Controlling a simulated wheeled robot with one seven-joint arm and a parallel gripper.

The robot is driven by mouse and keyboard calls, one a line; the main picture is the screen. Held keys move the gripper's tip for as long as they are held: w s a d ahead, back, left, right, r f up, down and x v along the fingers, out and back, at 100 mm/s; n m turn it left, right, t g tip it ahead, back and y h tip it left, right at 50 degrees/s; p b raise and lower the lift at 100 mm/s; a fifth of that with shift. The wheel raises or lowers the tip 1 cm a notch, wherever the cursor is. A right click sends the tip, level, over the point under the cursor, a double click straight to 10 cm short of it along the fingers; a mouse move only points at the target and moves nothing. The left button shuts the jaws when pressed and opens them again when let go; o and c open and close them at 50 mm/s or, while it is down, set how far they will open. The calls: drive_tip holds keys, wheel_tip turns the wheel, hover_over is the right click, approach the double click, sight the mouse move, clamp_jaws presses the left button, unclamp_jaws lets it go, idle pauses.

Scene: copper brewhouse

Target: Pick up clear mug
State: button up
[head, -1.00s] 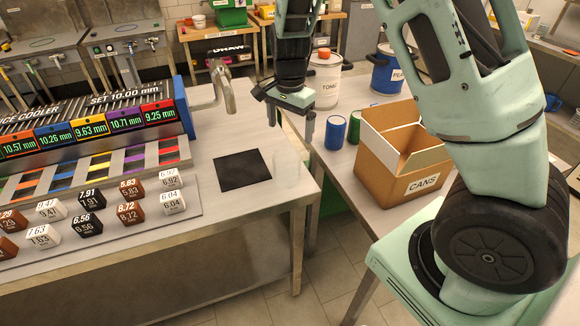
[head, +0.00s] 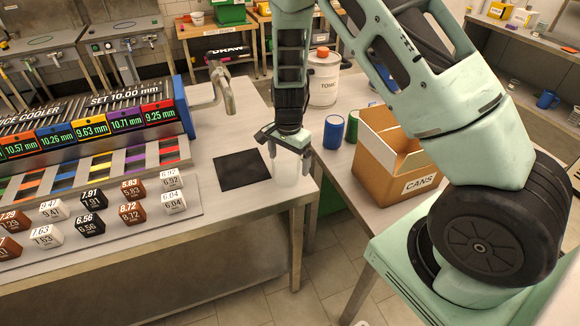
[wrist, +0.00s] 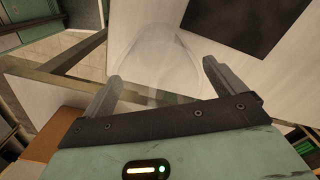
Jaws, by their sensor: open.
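The clear mug (head: 287,172) stands on the metal table near its right edge, just right of the black square mat (head: 242,169). It is see-through and faint. In the wrist view the mug (wrist: 158,58) shows as a pale outline ahead of and partly between the fingers. My gripper (head: 288,158) is above the mug in the head view, pointing down. In the wrist view my gripper (wrist: 160,85) has its two fingers spread apart, one on each side of the mug's outline. I cannot tell whether either finger touches it.
The cooler display (head: 90,128) and several numbered blocks (head: 92,200) fill the table's left. The mat is bare.

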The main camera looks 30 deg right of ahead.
drive_tip(key=c, duration=1.3)
drive_tip(key=shift+r, duration=0.15)
wheel_tip(320, 180, up, 10)
drive_tip(key=shift+f+b, duration=0.1)
drive_tip(key=shift+b, duration=0.4)
